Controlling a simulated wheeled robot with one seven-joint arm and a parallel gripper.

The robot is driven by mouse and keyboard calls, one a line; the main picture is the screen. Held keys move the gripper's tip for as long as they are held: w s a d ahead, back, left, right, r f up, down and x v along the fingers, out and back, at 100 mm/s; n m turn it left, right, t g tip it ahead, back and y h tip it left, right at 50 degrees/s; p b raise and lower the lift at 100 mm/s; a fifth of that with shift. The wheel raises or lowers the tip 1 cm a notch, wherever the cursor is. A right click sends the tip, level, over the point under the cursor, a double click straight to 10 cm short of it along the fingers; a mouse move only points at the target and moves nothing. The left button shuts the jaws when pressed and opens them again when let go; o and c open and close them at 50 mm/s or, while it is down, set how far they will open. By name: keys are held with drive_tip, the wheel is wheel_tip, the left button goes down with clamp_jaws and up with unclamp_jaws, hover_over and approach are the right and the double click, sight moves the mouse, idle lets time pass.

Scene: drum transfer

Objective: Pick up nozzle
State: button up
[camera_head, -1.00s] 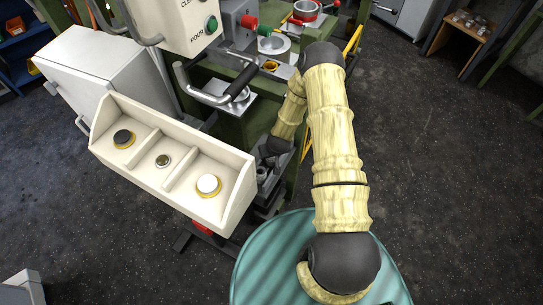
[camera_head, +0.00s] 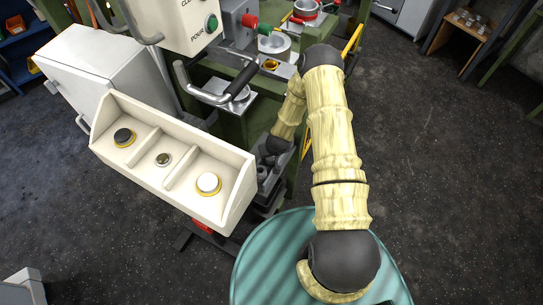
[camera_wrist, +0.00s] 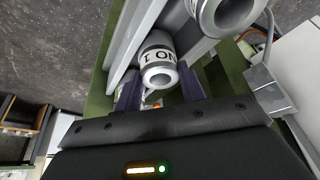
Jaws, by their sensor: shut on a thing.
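In the wrist view a metal nozzle (camera_wrist: 157,66) with a white lettered band and a round open end sits between the two dark fingers of my gripper (camera_wrist: 160,92). The gripper is shut on it. A second, similar nozzle (camera_wrist: 228,14) is at the upper right of that view, apart from the fingers. In the head view the end of my arm reaches down to a grey holder (camera_head: 284,163) beside the machine. The fingers and the held nozzle are hard to make out there.
A cream tray with compartments (camera_head: 182,186) and several round buttons stands close left of my gripper. The green machine frame (camera_head: 238,133) rises behind. Open dark floor (camera_head: 440,180) lies to the right.

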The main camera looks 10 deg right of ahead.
drive_tip(key=shift+r, duration=0.15)
wheel_tip(320, 180, up, 10)
drive_tip(key=b, duration=0.1)
drive_tip(key=shift+b, duration=0.35)
idle(0.6)
drive_tip(key=shift+m, duration=0.3)
drive_tip(key=s, duration=0.5)
drive_tip(key=shift+s+f, duration=0.15)
drive_tip(key=shift+f, duration=0.05)
drive_tip(key=shift+s, duration=0.1)
